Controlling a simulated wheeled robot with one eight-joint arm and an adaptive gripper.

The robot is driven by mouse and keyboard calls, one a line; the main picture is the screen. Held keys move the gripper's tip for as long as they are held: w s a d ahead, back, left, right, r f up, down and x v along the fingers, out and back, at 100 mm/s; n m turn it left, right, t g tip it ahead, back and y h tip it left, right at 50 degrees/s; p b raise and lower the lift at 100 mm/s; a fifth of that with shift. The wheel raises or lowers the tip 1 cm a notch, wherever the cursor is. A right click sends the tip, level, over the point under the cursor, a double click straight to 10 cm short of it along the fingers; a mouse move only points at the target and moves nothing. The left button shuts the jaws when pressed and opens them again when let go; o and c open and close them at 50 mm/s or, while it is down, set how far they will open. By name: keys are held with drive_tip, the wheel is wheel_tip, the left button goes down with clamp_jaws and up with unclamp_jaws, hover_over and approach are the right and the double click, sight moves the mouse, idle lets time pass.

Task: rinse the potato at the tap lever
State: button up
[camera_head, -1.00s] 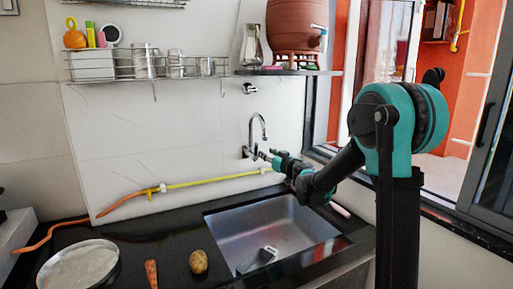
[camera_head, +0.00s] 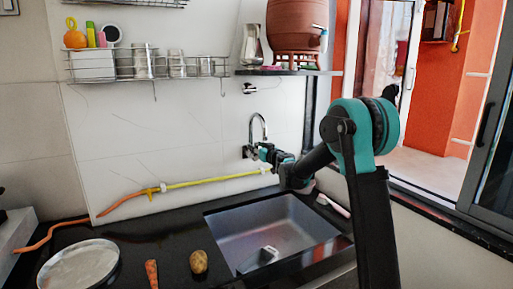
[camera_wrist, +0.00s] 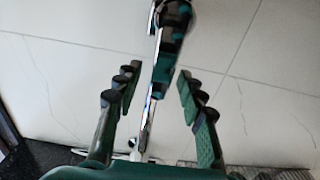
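The brown potato (camera_head: 199,262) lies on the black counter, left of the sink. The chrome tap (camera_head: 264,124) is on the wall behind the sink, with a curved spout; its lever is not clear. My gripper (camera_head: 257,151) is beside the tap's base in the head view, where its fingers are too small to judge. In the wrist view my gripper (camera_wrist: 158,88) is open, its two fingers apart. A shiny chrome pipe of the tap (camera_wrist: 148,118) shows between them, with a dark and teal part above it. I cannot tell whether they touch.
The sink (camera_head: 265,225) has a small light object in it. A carrot (camera_head: 151,273) and a round metal plate (camera_head: 80,268) lie left of the potato. A yellow and orange hose (camera_head: 190,183) runs along the wall. A shelf with the clay pot (camera_head: 296,25) is above.

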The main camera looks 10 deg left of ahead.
clamp_jaws()
drive_tip(key=shift+w+d+f+m, duration=0.1)
drive_tip(key=shift+w+d+m, duration=0.25)
drive_tip(key=shift+m, duration=0.5)
drive_tip(key=shift+w+d+f+m, duration=0.1)
drive_tip(key=shift+w+d+m, duration=0.1)
drive_tip(key=shift+d+m, duration=0.45)
drive_tip(key=shift+a, duration=0.2)
unclamp_jaws()
drive_tip(key=shift+r, duration=0.1)
drive_tip(key=v, duration=1.2)
